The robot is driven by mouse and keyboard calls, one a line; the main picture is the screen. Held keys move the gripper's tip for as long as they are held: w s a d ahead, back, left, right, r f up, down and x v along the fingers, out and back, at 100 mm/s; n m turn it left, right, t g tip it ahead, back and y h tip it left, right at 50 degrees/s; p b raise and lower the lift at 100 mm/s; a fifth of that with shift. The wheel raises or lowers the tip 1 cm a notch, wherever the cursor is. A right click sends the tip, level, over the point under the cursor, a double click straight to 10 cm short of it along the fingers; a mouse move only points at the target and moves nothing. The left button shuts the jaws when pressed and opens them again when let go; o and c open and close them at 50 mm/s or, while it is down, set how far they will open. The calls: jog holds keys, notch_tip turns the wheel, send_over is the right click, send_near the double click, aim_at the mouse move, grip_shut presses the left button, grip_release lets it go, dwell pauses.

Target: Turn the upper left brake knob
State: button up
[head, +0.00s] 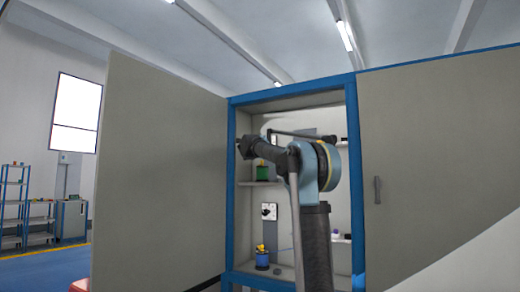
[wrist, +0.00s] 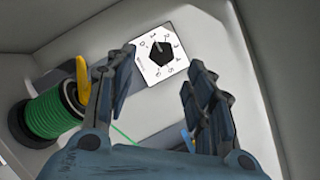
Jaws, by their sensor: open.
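The upper left brake knob (wrist: 158,58) is a black pointed knob on a white square dial plate (wrist: 174,71) with numbers around it. It shows in the wrist view just beyond my gripper (wrist: 144,70). My gripper is open, with one finger left of the plate and the other to its right, apart from the knob and holding nothing. In the head view my gripper (head: 244,147) reaches into the upper left of the cabinet, and the upper knob cannot be made out there. A green spool (wrist: 45,120) sits left of my gripper; it also shows in the head view (head: 262,173).
The blue-framed cabinet (head: 232,200) has an open grey door (head: 160,170) at left and a grey panel (head: 430,150) at right. A lower dial plate (head: 269,212) and a blue spool (head: 262,261) are below the upper shelf. A yellow part (wrist: 83,78) stands close to my left finger.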

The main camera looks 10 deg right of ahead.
jog(key=shift+o, duration=0.7)
jog(key=shift+s, duration=0.15)
jog(key=s+d+f+m+t+y, duration=0.1)
jog(key=s+d+f+m+y, duration=0.2)
jog(key=m, duration=1.1)
jog(key=s+d+f+m+t+y, duration=0.1)
jog(key=s+d+m+y, duration=0.3)
jog(key=m, duration=1)
jog(key=shift+y, duration=0.7)
jog(key=x, duration=1.8)
jog(key=shift+w+a, duration=0.15)
jog(key=shift+a, duration=0.15)
jog(key=shift+c, duration=0.2)
jog(key=shift+r, duration=0.1)
jog(key=c, duration=1)
